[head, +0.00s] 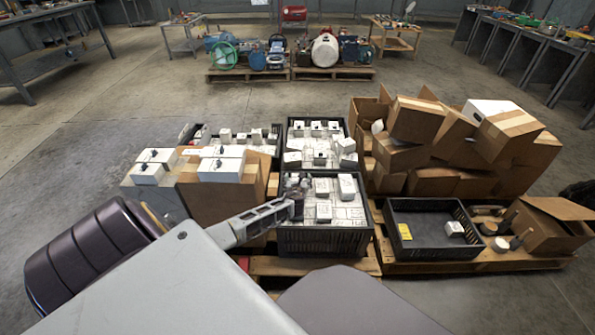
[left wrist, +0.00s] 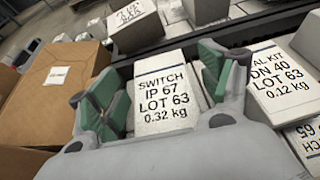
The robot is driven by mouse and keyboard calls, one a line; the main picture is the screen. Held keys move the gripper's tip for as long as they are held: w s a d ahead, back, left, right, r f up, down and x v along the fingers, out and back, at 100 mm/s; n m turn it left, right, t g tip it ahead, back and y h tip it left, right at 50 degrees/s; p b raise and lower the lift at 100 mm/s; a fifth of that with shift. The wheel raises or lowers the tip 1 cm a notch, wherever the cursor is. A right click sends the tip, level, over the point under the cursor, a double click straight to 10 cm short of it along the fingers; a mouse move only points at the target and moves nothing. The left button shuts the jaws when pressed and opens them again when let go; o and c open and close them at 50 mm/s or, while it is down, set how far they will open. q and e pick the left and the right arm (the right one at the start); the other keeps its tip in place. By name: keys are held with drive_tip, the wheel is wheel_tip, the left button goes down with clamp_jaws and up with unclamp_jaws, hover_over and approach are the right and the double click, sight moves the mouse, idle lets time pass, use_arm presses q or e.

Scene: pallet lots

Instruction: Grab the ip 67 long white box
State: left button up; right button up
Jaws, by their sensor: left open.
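A white box (left wrist: 162,90) labelled "SWITCH IP 67 LOT 63 0.32 kg" lies face up in the left wrist view. My left gripper (head: 297,188) is at the left part of the front black crate (head: 325,243) in the head view. In the left wrist view the gripper's green-padded fingers stand open, one at each side of the box. The box's near end is partly hidden by the gripper. I cannot tell whether either finger touches it. In the head view I cannot single this box out behind the gripper. My right gripper is not in view.
A cardboard box (left wrist: 58,90) stands at left. A nearly empty crate (head: 425,240) and stacked cartons (head: 415,125) are at right in the head view.

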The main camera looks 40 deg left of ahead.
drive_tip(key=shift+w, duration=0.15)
use_arm(q)
drive_tip(key=c, duration=1.3)
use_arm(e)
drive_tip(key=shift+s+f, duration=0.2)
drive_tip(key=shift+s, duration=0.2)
use_arm(q)
drive_tip(key=shift+r, duration=0.15)
drive_tip(key=shift+c, duration=0.2)
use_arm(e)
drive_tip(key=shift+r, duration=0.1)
use_arm(q)
drive_tip(key=shift+r+p, duration=1)
drive_tip(key=shift+r, duration=0.35)
wheel_tip(320, 180, up, 5)
drive_tip(key=p, duration=0.3)
drive_tip(key=shift+r, duration=0.1)
drive_tip(key=shift+r+p, duration=0.6)
drive_tip(key=shift+r, duration=0.4)
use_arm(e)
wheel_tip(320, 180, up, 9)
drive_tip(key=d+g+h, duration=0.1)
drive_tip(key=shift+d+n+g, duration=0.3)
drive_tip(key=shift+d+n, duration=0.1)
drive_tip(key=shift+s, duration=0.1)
